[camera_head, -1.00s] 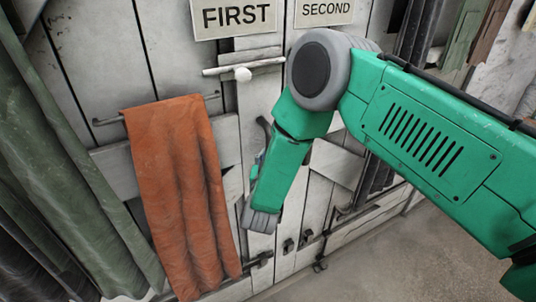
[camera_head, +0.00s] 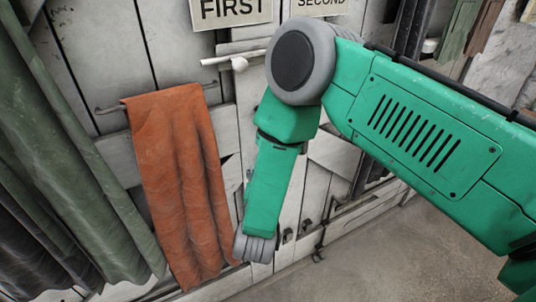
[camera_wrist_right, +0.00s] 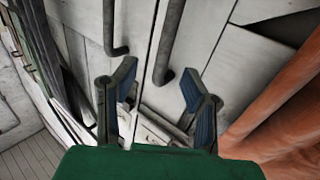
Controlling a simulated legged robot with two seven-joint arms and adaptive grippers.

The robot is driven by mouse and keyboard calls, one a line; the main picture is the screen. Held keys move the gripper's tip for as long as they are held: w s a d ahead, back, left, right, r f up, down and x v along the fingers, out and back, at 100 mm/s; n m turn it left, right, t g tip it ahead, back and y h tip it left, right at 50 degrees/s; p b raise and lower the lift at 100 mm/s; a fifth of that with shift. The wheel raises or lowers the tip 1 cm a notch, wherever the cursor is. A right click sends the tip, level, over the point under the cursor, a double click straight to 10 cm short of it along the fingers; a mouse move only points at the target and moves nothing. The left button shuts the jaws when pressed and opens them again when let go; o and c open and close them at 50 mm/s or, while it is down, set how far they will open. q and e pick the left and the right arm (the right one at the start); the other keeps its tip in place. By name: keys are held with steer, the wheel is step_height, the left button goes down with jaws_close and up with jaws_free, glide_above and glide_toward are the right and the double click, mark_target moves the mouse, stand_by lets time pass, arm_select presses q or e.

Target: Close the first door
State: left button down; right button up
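The first door is a white plank door under the FIRST sign (camera_head: 231,9) in the head view. An orange cloth (camera_head: 180,190) hangs from a bar on it. A white latch bar (camera_head: 238,62) crosses the planks below the sign. My right gripper (camera_wrist_right: 159,78) is open in the wrist view, its two fingers apart. A dark bent handle (camera_wrist_right: 171,40) lies beyond and between the fingers, beside a narrow seam; contact cannot be told. Another dark handle (camera_wrist_right: 110,28) is left of the seam. My left gripper is not in view.
The SECOND sign (camera_head: 319,4) is right of the first. Green curtains (camera_head: 75,160) hang at the left. The orange cloth (camera_wrist_right: 285,105) is close on the right in the wrist view. Bare floor (camera_head: 400,245) is free at the lower right.

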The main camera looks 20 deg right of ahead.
steer(key=v, duration=0.4)
steer(key=shift+w+f, duration=0.1)
steer(key=shift+f, duration=0.05)
steer(key=s+d+f+n+g+y+b, duration=0.2)
steer(key=s+f+g+y+b, duration=0.15)
steer(key=f, duration=0.75)
steer(key=s+d+f+n+g+y+b, duration=0.1)
steer(key=s+f+n+g+y+b, duration=0.25)
steer(key=f, duration=0.75)
steer(key=s+d+f+g+b, duration=0.1)
steer(key=s+f+g+b, duration=0.1)
steer(key=s, duration=0.5)
steer(key=s+d+f+g+y+b, duration=0.1)
steer(key=s+d+f+g+b, duration=0.1)
steer(key=s, duration=0.6)
steer(key=s+d+f+n+g+y+b, duration=0.1)
steer(key=s+f+g+b, duration=0.2)
steer(key=s, duration=0.5)
step_height(320, 180, down, 2)
steer(key=shift+d+f+g, duration=0.25)
steer(key=shift+d+g, duration=0.15)
steer(key=shift+g, duration=0.1)
